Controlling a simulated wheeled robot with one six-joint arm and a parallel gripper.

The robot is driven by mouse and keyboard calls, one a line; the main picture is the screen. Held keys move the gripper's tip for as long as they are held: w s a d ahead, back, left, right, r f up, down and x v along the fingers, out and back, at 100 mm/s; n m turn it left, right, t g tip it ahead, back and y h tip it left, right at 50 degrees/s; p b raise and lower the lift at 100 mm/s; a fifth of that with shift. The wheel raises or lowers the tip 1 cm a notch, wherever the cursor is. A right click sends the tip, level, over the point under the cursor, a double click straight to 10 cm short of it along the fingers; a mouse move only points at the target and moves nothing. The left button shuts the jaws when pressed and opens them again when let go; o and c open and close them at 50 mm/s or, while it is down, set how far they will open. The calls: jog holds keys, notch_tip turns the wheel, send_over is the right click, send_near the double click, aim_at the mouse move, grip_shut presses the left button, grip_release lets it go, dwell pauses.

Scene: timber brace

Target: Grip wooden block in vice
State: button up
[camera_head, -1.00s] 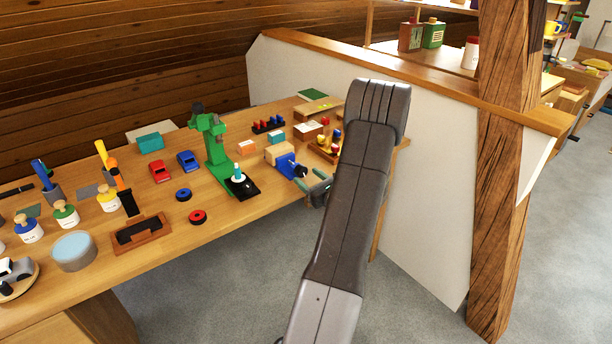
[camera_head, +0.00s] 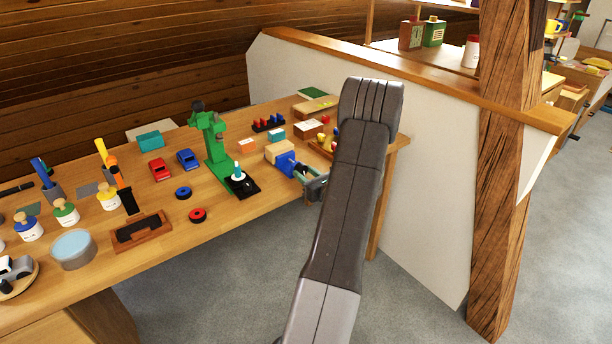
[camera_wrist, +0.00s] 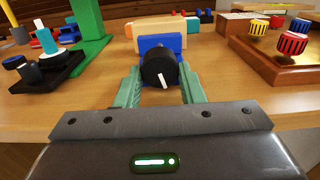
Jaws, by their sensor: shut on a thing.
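The blue vice (camera_head: 285,163) sits near the bench's right front part and also shows in the wrist view (camera_wrist: 150,42). Its round black knob (camera_wrist: 158,66) with a white mark faces my gripper. The tan wooden block (camera_head: 280,152) is directly behind the vice's blue front; it shows above that front in the wrist view (camera_wrist: 160,27). Whether the vice jaws press on the block cannot be seen. My gripper (camera_wrist: 160,78) has its two green fingers on either side of the knob, shut on it. In the head view my gripper (camera_head: 312,182) is partly hidden by my arm.
A wooden tray (camera_wrist: 275,62) with red and yellow pegs is close on the right. An orange block (camera_head: 246,146) and teal block (camera_head: 276,134) lie behind. The front edge is clear.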

jog(key=shift+m, duration=0.5)
jog(key=o, duration=1)
jog(key=shift+s, duration=0.1)
jog(key=v, duration=1.3)
jog(key=shift+s+d+b, duration=0.25)
jog(key=shift+b, duration=0.05)
jog(key=x, duration=1.4)
jog(key=shift+w+a, duration=0.1)
jog(key=shift+a, duration=0.05)
jog(key=shift+n+p, duration=0.45)
jog(key=shift+n, duration=0.05)
